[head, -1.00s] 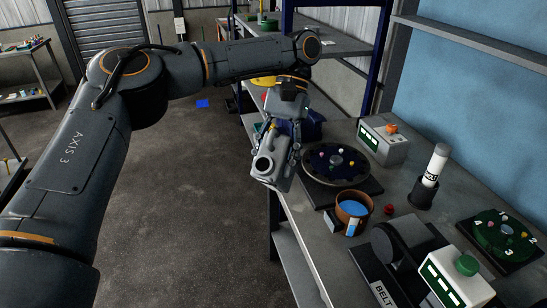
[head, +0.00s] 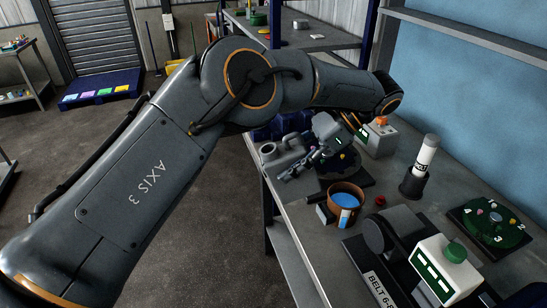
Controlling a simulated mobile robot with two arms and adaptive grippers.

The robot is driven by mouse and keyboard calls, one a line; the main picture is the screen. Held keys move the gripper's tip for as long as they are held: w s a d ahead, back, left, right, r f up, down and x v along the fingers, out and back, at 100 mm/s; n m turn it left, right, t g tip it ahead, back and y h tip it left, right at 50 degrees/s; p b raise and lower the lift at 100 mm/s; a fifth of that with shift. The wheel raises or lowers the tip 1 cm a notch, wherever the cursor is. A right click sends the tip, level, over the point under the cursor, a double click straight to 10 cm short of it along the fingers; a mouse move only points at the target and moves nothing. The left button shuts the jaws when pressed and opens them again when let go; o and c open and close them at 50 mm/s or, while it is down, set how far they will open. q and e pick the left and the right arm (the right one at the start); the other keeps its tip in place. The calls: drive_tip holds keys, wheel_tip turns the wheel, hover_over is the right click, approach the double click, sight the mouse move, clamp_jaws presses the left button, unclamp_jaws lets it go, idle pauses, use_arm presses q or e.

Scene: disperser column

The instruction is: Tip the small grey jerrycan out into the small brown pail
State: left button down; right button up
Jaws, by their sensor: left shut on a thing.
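The small grey jerrycan (head: 277,160) is held at the left edge of the bench, its round mouth facing up and left. My left gripper (head: 302,164) is shut on it from the right, and its fingers hide part of the body. The small brown pail (head: 334,198) stands upright on the bench, to the right of the jerrycan and nearer to me. Something blue and white shows at the pail. The jerrycan is apart from the pail, not over it. My right gripper is not in view.
A grey box with an orange button (head: 377,137), a white cylinder in a dark holder (head: 426,155), a green dial (head: 497,222) and a belt unit (head: 395,235) crowd the bench. A small red piece (head: 380,200) lies beside the pail.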

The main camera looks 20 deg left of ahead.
use_arm(q)
drive_tip(key=m+t, duration=0.1)
drive_tip(key=m, duration=0.1)
drive_tip(key=d+m+t+y, duration=0.1)
drive_tip(key=m+t, duration=0.1)
drive_tip(key=d+m+t, duration=0.1)
drive_tip(key=m+t, duration=0.1)
drive_tip(key=shift+f+y, duration=0.25)
drive_tip(key=shift+y, duration=0.15)
drive_tip(key=m+t, duration=0.2)
drive_tip(key=d+m+t, duration=0.1)
drive_tip(key=m+t, duration=0.1)
drive_tip(key=shift+w+d, duration=0.1)
drive_tip(key=shift+w, duration=0.1)
drive_tip(key=m+t, duration=0.1)
drive_tip(key=m+t+h, duration=0.1)
drive_tip(key=d+m+t+h, duration=0.1)
drive_tip(key=shift+w+f+m, duration=0.15)
drive_tip(key=shift+f+m, duration=0.15)
drive_tip(key=s+d+r+m+t+h, duration=0.1)
drive_tip(key=d+r+m+t+h, duration=0.2)
drive_tip(key=d+m+t+h, duration=0.3)
drive_tip(key=shift+s+d+m+h+p, duration=0.3)
drive_tip(key=shift+d+m+h, duration=0.3)
drive_tip(key=shift+m+h, duration=1.9)
drive_tip(key=shift+f, duration=0.1)
